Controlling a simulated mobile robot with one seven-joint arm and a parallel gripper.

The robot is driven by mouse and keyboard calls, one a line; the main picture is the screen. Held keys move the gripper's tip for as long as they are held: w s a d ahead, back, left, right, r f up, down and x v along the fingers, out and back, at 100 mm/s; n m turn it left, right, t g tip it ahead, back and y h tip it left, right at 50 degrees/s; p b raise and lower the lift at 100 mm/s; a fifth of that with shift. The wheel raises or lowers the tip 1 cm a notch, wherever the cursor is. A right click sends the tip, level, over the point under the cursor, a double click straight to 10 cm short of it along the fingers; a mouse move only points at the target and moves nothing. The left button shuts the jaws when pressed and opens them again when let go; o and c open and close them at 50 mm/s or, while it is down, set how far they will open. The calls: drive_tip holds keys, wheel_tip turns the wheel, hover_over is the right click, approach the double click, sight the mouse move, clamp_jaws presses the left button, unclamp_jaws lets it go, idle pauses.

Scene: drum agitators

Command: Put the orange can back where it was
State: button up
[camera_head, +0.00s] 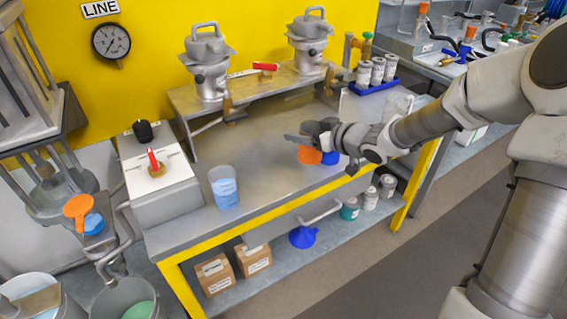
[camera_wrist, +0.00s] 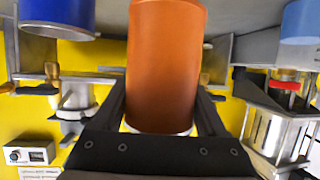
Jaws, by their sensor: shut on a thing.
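The orange can (camera_wrist: 166,60) fills the middle of the wrist view, upright between the two dark fingers of my gripper (camera_wrist: 162,98), which is shut on it. In the head view the orange can (camera_head: 309,155) shows just below my gripper (camera_head: 312,138), over the front part of the grey workbench (camera_head: 265,170). I cannot tell whether its base touches the bench. A blue can (camera_head: 331,158) shows just right of it, partly hidden by my gripper. Blue cylinders stand at the upper left (camera_wrist: 57,14) and upper right (camera_wrist: 301,20) of the wrist view.
A beaker of blue liquid (camera_head: 223,188) stands at the bench's left front. A raised shelf (camera_head: 255,90) with two metal drum units runs along the back. A blue tray (camera_head: 374,86) holds white jars. The bench between beaker and gripper is clear.

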drive_tip(key=shift+w+a+f+b, duration=0.1)
drive_tip(key=shift+a+f+b, duration=0.75)
drive_tip(key=shift+f, duration=0.35)
drive_tip(key=shift+w+a+f+b, duration=0.1)
drive_tip(key=shift+a+f+b, duration=0.55)
drive_tip(key=shift+a+f, duration=0.4)
drive_tip(key=shift+a+f+b, duration=0.75)
drive_tip(key=shift+f, duration=0.55)
drive_tip(key=shift+f, duration=0.2)
drive_tip(key=o, duration=1.4)
